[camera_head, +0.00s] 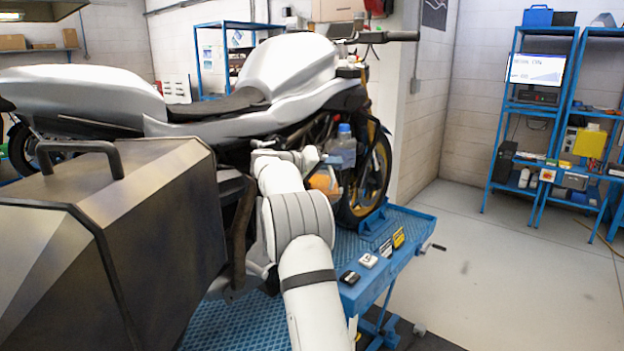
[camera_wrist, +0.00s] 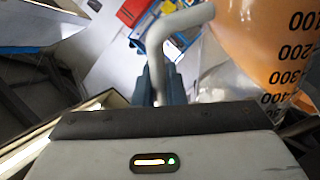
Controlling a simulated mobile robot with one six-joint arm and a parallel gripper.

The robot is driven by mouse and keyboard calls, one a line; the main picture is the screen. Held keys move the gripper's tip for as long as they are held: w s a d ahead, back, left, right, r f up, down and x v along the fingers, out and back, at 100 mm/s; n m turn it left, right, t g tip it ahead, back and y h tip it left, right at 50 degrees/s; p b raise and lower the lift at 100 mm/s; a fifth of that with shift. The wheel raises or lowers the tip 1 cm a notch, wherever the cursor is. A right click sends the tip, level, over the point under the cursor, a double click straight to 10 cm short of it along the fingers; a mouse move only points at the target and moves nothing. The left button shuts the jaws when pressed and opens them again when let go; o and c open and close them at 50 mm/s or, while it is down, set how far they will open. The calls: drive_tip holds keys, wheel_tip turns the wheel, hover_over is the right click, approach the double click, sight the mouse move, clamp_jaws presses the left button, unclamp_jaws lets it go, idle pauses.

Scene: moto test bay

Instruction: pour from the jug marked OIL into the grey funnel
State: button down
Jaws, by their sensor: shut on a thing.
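A clear measuring jug (camera_wrist: 262,40) with orange contents and black graduation numbers fills the upper right of the wrist view. Its OIL mark does not show. My gripper (camera_wrist: 158,82) is shut on the jug's grey handle (camera_wrist: 181,22). In the head view, part of the orange jug (camera_head: 322,181) shows just past the end of my white arm, beside the motorcycle. The arm hides the fingers there. I cannot make out the grey funnel in either view. A pale translucent shape (camera_wrist: 222,82) lies behind the jug in the wrist view; I cannot tell what it is.
The silver motorcycle (camera_head: 290,65) stands on a blue lift (camera_head: 400,228). A blue-capped clear bottle (camera_head: 343,150) is close behind the jug. A large dark case (camera_head: 130,220) blocks the left foreground. The floor at right is clear.

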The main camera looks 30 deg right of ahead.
drive_tip(key=shift+w+d+r+n+g, duration=0.1)
drive_tip(key=shift+w+r+n+g, duration=0.05)
drive_tip(key=shift+w+r+n, duration=0.6)
drive_tip(key=shift+w+d+r+n+g, duration=0.15)
drive_tip(key=shift+w+r+n, duration=0.35)
drive_tip(key=shift+r, duration=0.35)
idle(6.4)
